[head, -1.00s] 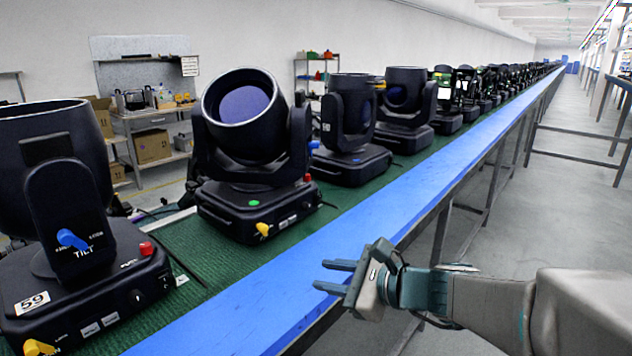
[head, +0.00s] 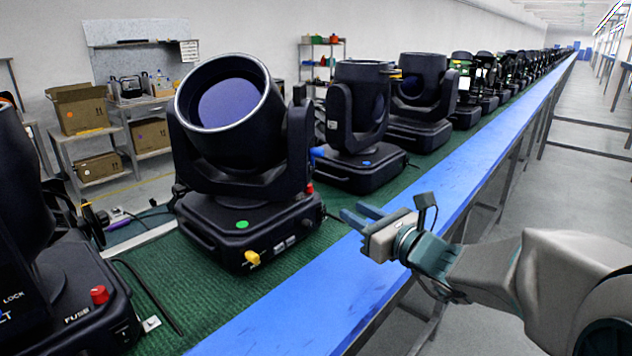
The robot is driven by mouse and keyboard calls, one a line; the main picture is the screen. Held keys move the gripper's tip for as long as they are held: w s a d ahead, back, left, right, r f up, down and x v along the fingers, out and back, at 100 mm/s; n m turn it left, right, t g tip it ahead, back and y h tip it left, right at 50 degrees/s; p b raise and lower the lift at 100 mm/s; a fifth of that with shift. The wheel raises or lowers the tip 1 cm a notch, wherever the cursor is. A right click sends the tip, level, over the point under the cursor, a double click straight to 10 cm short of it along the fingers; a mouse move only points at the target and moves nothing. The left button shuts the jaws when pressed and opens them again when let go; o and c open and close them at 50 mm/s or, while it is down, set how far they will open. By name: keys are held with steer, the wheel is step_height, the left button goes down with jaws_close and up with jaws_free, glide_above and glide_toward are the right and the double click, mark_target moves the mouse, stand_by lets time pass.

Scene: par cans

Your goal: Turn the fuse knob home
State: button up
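A red fuse knob (head: 99,294) sits on the base of the near black lamp (head: 75,325) at the left edge, beside the word FUSE. Which way either red knob is turned is too small to tell. My gripper (head: 357,213) is over the blue belt edge, right of the middle lamp. Its two fingers are apart with nothing between them, pointing left toward the lamps, clear of both red knobs.
The blue rail (head: 300,305) runs along the front of the green belt (head: 205,300). A black cable (head: 150,295) lies on the belt between the near and middle lamps. More lamps (head: 365,125) stand in a row behind. Open floor lies to the right.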

mark_target(311, 187)
steer(key=x, duration=1.3)
steer(key=shift+s+a+p, duration=0.15)
steer(key=shift+a+p, duration=0.2)
steer(key=shift+p, duration=0.05)
steer(key=shift+c, duration=0.3)
jaws_close()
